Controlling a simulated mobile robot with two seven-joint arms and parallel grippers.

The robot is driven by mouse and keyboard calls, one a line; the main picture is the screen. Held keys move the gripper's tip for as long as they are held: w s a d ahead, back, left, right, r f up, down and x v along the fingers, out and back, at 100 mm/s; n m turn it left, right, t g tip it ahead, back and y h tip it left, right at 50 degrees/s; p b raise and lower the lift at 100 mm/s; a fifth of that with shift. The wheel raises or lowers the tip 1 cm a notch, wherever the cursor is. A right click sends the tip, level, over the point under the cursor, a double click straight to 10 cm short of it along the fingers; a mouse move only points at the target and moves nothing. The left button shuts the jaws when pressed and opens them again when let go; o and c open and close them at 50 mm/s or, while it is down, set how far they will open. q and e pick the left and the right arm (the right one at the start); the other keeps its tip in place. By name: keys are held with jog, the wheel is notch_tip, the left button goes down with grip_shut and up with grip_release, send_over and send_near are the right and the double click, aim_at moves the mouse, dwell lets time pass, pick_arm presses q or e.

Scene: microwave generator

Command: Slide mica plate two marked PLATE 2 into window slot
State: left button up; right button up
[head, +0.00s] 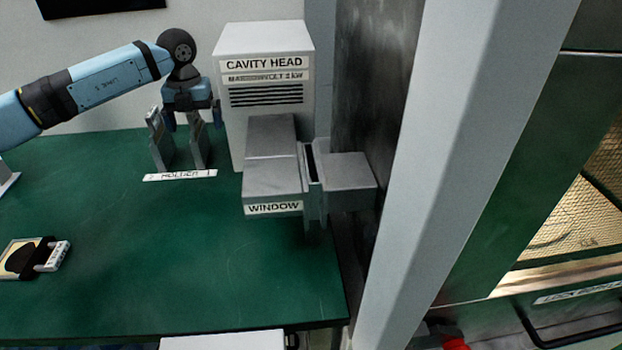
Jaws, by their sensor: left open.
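The window slot (311,164) is a narrow dark upright gap in the grey block marked WINDOW (272,180), in front of the cavity head (263,85). My left gripper (192,119) points down over the grey holder (198,150), between and around its upright posts, with its fingers apart. I cannot make out a plate between the fingers. A tan plate with a dark patch (20,258) and a pale grip lies flat at the table's left edge. Its marking is not readable, and no PLATE 2 label shows. My right gripper is out of view.
The green table (190,255) is bare between the holder, the flat plate and the front edge. A holder label (180,175) lies before the posts. A large grey upright post (450,160) and dark panel stand right of the window.

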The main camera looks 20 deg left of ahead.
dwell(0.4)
pick_arm(q)
grip_shut()
jog(key=shift+r, duration=0.1)
jog(key=shift+r+p, duration=2.5)
jog(key=shift+r, duration=0.45)
